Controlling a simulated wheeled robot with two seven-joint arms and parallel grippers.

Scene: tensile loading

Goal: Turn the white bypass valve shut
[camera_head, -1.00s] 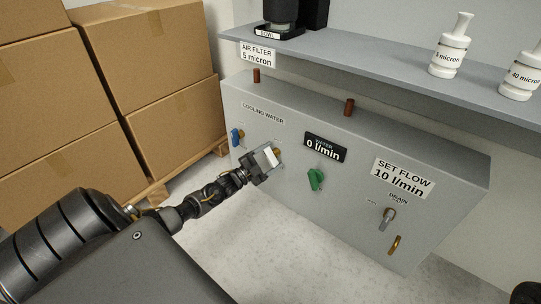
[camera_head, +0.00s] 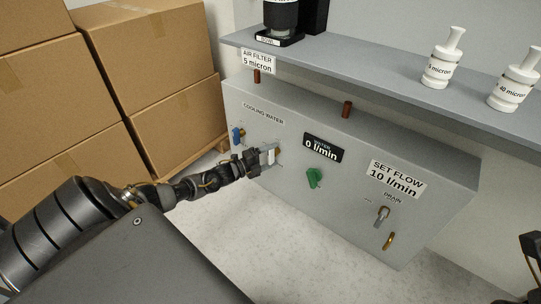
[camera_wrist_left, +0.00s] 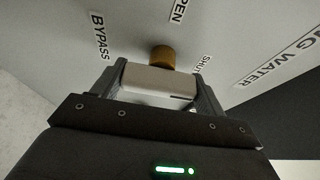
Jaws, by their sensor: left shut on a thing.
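The white bypass valve handle (camera_wrist_left: 150,82) is between the fingers of my left gripper (camera_wrist_left: 155,88) in the left wrist view, and the gripper is shut on it. Its brass stem (camera_wrist_left: 162,57) shows just beyond, at the panel. The labels BYPASS (camera_wrist_left: 97,35), OPEN (camera_wrist_left: 177,10) and SHUT (camera_wrist_left: 203,64) surround it. In the head view my left gripper (camera_head: 265,157) is at the grey panel, mostly covering the handle. A dark part of my right arm (camera_head: 533,250) is cut off at the right edge; its fingers cannot be made out.
The grey panel (camera_head: 420,230) carries a blue valve (camera_head: 237,136), a green valve (camera_head: 314,178), a drain valve (camera_head: 382,214) and a meter (camera_head: 323,147) reading 0 l/min. A shelf (camera_head: 370,80) with white bottles overhangs it. Cardboard boxes (camera_head: 160,75) stand at left.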

